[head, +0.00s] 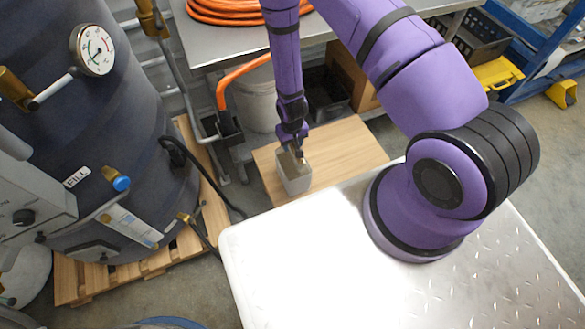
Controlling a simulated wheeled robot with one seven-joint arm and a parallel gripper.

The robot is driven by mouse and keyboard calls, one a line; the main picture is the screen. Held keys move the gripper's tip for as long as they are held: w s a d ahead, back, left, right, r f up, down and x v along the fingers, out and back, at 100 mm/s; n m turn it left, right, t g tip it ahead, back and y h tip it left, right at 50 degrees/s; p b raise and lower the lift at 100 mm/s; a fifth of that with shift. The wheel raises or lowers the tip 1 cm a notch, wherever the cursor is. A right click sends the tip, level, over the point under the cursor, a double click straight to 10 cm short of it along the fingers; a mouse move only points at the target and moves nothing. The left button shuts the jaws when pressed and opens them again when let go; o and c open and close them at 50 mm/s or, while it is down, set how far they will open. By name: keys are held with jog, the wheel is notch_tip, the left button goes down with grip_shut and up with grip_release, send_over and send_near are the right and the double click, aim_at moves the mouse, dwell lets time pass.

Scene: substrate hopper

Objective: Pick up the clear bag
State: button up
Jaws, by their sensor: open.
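A small, pale grey, box-shaped thing (294,180) with a darker brownish top stands on a light wooden board (355,150). It may be the clear bag or a container holding it; I cannot tell which at this size. My gripper (298,155) points down right at its top, with the fingertips over or just inside the upper edge. The jaws are open. Whether the fingers touch it is too small to tell, and the gripper hides part of its top.
A dark tank (110,150) with a gauge (97,50) stands at left on a wooden pallet (80,280). A black hose runs beside it. A metal table (225,40) with a coiled orange hose (230,10) stands behind. A grey bucket (255,100) and crates are under it.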

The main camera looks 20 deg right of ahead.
aim_at(293, 147)
jog(key=shift+s+d+f, duration=0.15)
jog(key=shift+f, duration=2.2)
grip_shut()
